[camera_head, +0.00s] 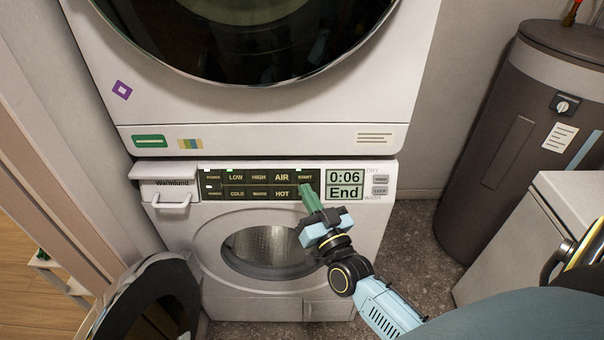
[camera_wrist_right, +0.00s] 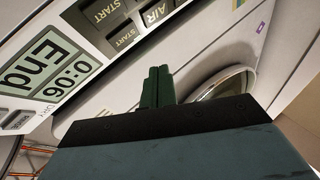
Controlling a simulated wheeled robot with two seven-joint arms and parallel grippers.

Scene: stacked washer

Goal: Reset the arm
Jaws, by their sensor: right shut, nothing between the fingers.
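My right gripper (camera_head: 309,198) is in front of the stacked washer's control panel (camera_head: 258,184), just below the START and HOT buttons. Its green fingers are together and empty. In the right wrist view the shut fingers (camera_wrist_right: 157,87) point toward the machine, and I cannot tell whether they touch it. The display (camera_head: 345,185) reads 0:06 and End; it also shows in the right wrist view (camera_wrist_right: 50,70). My right arm comes in from the lower right. My left gripper is not in view.
The lower washer's open round door (camera_head: 168,262) juts out at the lower left. The upper machine (camera_head: 270,105) stands above the panel. A dark cylindrical tank (camera_head: 490,165) and a white cabinet (camera_head: 515,235) stand at the right. Grey floor (camera_head: 410,240) shows between them and the washer.

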